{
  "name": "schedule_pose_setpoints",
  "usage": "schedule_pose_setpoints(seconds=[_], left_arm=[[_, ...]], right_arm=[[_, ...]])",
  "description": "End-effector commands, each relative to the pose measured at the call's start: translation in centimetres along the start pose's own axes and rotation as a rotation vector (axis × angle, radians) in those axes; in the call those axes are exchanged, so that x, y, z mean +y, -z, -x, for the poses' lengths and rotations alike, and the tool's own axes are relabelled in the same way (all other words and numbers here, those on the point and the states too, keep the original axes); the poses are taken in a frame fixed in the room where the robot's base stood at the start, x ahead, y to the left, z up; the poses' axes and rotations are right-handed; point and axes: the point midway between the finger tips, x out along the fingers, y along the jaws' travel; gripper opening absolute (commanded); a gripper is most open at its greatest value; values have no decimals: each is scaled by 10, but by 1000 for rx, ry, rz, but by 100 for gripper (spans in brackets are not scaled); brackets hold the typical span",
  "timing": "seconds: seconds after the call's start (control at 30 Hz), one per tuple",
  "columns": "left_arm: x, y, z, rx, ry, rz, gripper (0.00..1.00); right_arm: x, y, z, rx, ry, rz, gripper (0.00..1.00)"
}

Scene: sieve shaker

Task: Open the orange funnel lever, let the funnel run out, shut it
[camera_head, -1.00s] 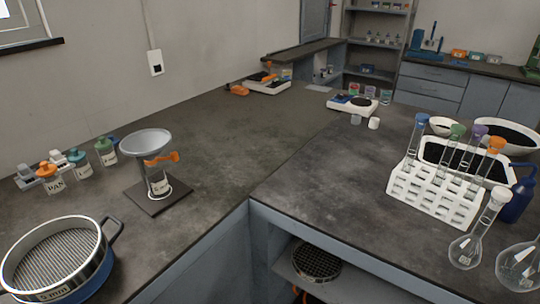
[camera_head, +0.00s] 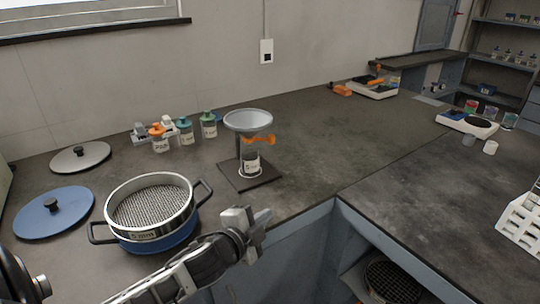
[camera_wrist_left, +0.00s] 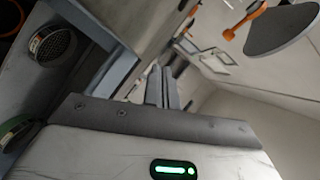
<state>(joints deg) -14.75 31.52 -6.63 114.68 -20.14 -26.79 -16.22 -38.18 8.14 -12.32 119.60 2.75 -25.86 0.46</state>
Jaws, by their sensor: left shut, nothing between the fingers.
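The grey funnel (camera_head: 248,120) stands on a stand with a dark square base (camera_head: 250,176) on the bench. Its orange lever (camera_head: 260,139) sticks out to the right below the cone. A labelled jar (camera_head: 251,162) stands under the funnel. My left gripper (camera_head: 256,228) is shut and empty, in front of the stand near the bench's front edge, apart from the lever. In the left wrist view the shut fingers (camera_wrist_left: 162,88) point up, and the funnel (camera_wrist_left: 284,28) and orange lever (camera_wrist_left: 242,22) show at upper right. My right gripper is not in view.
A sieve with a blue base (camera_head: 150,212) stands left of the gripper. A blue lid (camera_head: 54,212) and a grey lid (camera_head: 80,157) lie farther left. Small jars (camera_head: 185,131) stand behind.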

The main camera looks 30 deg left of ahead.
Motion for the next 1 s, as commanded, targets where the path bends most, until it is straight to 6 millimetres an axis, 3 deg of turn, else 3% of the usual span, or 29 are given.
schedule_pose_setpoints(seconds=[0.03,0.1,0.2,0.67,0.77,1.0], left_arm=[[-32,-6,-13,2,81,-129,0],[-68,-8,-21,-8,160,-259,0],[-97,-8,-24,-20,221,-357,0],[-105,-8,-30,-23,234,-372,0],[-109,-7,-41,-23,234,-371,0],[-120,-6,-89,-23,235,-370,0]], right_arm=[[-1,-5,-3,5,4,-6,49],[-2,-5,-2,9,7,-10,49],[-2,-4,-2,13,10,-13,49],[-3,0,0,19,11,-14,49],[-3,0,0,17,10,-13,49],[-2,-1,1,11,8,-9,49]])
